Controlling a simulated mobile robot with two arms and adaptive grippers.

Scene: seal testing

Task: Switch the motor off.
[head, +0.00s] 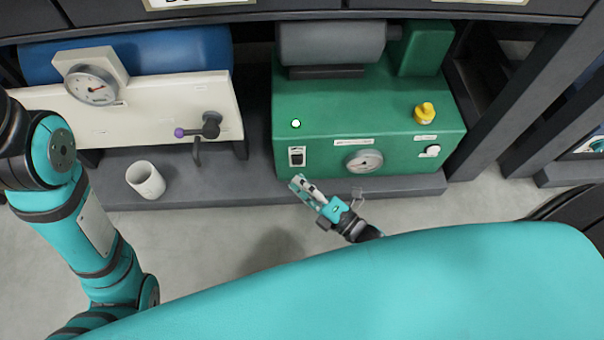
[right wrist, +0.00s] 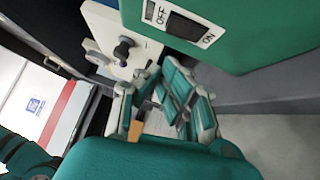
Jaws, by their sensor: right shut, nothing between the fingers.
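The green motor unit (head: 330,110) stands on the low shelf, with a grey motor cylinder (head: 332,42) on top. Its rocker switch (head: 297,156) is at the left of the front face. In the right wrist view the dark rocker (right wrist: 188,27) sits between the words OFF and ON; I cannot tell which side is pressed. A small round lamp (head: 296,124) above the switch looks bright. My right gripper (head: 299,182) is shut and empty, just below and in front of the switch, apart from it. Its fingers also show in the wrist view (right wrist: 165,100). My left gripper is out of view.
A yellow knob (head: 424,112), a gauge (head: 364,160) and a white button (head: 433,150) are on the green unit. Left stand a white panel with a gauge (head: 91,85), a purple-tipped valve lever (head: 190,132) and a white cup (head: 146,180). The floor in front is clear.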

